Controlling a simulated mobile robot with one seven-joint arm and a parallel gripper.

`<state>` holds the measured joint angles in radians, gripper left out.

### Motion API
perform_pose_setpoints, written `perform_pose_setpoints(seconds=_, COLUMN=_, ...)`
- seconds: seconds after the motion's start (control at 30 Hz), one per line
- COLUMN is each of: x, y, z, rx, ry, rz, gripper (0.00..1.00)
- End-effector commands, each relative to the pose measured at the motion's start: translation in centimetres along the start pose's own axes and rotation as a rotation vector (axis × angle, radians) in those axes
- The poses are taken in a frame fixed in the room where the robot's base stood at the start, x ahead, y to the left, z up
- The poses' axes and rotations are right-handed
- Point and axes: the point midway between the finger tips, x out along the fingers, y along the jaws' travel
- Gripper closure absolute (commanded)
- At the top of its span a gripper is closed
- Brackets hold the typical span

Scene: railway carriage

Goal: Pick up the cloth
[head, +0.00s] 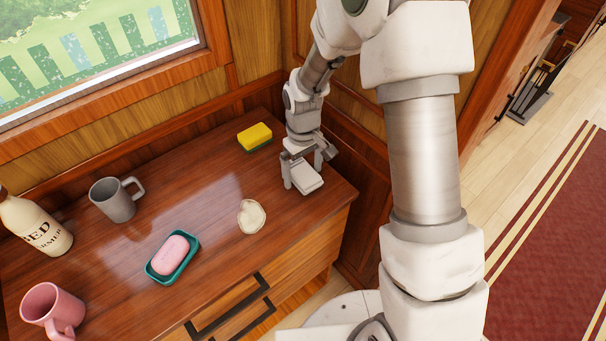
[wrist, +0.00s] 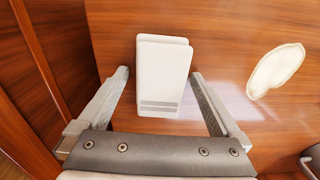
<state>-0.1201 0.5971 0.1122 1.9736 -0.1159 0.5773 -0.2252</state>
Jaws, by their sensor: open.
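The cloth (head: 306,182) is a white folded rectangle lying flat near the right end of the wooden cabinet top. In the wrist view the cloth (wrist: 163,70) has grey stripes at its near end. My gripper (head: 305,172) points down over it. In the wrist view my gripper (wrist: 160,76) is open, one finger on each side of the cloth's near part, with gaps between fingers and cloth. Nothing is held. I cannot tell exactly how far the fingertips are above the wood.
A yellow sponge (head: 254,137) lies behind and left of the gripper. A cream roundish flat item (head: 251,217) lies left of the cloth. Further left are a pink soap (head: 171,255) in a teal dish (head: 152,270), a grey mug (head: 113,203), a bottle (head: 37,228) and a pink mug (head: 50,309).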

Motion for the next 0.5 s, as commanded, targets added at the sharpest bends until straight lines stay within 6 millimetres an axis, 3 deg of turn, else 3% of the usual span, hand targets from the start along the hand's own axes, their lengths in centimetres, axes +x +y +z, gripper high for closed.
perform_pose_setpoints(seconds=0.07, x=-0.03, y=0.00, z=0.00, rx=0.000, ry=0.000, rz=0.000, gripper=0.00)
perform_pose_setpoints(seconds=0.5, x=-0.07, y=0.00, z=-0.01, rx=0.000, ry=0.001, rz=0.000, gripper=0.79)
